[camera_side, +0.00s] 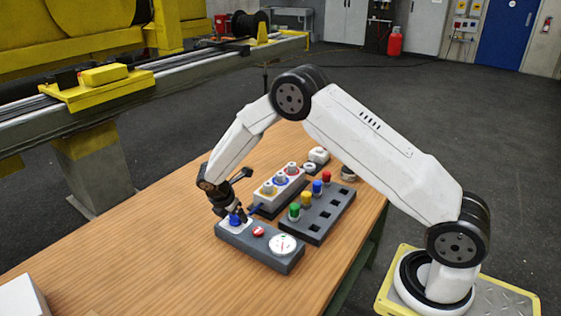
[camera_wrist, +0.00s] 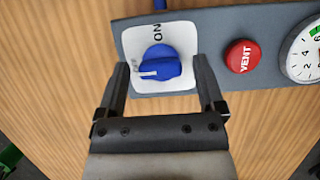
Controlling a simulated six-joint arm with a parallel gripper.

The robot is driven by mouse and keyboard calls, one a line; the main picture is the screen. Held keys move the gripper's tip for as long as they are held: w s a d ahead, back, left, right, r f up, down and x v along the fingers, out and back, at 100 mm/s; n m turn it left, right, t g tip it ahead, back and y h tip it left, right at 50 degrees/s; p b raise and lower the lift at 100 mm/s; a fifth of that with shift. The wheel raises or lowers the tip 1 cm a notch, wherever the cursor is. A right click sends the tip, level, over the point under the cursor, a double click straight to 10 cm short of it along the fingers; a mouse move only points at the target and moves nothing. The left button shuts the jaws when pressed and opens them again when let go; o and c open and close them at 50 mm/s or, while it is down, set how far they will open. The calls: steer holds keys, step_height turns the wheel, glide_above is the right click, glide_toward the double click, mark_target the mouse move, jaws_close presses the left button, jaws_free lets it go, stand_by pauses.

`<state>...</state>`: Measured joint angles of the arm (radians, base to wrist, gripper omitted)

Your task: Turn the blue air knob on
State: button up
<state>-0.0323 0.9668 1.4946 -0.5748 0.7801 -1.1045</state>
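The blue air knob (camera_wrist: 160,62) sits on a white plate on the grey panel (camera_wrist: 122,30). Its white pointer mark is towards the lower left, near a small faint label. The ON label (camera_wrist: 157,32) is above the knob in the wrist view. My gripper (camera_wrist: 161,66) is open, with one dark finger on each side of the knob and a visible gap at both sides. In the side view, my gripper (camera_side: 228,207) points down right at the blue knob (camera_side: 235,219), partly covering it. I cannot tell the exact height of the fingertips.
A red VENT button (camera_wrist: 241,57) and a round gauge (camera_wrist: 305,50) sit right of the knob on the panel. Behind the panel, a dark block (camera_side: 318,214) holds coloured pegs, beside a white box (camera_side: 268,203) with coloured rings. The wooden table (camera_side: 130,245) is mostly clear at left.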

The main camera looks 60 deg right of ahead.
jaws_close()
steer(key=shift+m, duration=0.3)
steer(key=m+g, duration=0.1)
steer(key=m, duration=0.3)
steer(key=shift+w+g, duration=0.1)
steer(key=shift+g, duration=0.3)
steer(key=m, duration=0.2)
steer(key=m+g+y, duration=0.1)
steer(key=m, duration=0.1)
steer(key=shift+d+m+g, duration=0.1)
steer(key=shift+m+g, duration=0.2)
steer(key=shift+m, duration=0.1)
steer(key=m+y, duration=0.1)
steer(key=m, duration=0.3)
steer(key=shift+w+g+y, duration=0.1)
steer(key=shift+g+y, duration=0.3)
steer(key=m, duration=0.2)
steer(key=m+y, duration=0.1)
steer(key=m, duration=0.1)
steer(key=shift+d+m+y, duration=0.1)
steer(key=shift+m+y, duration=0.2)
steer(key=shift+o, duration=1.1)
jaws_free()
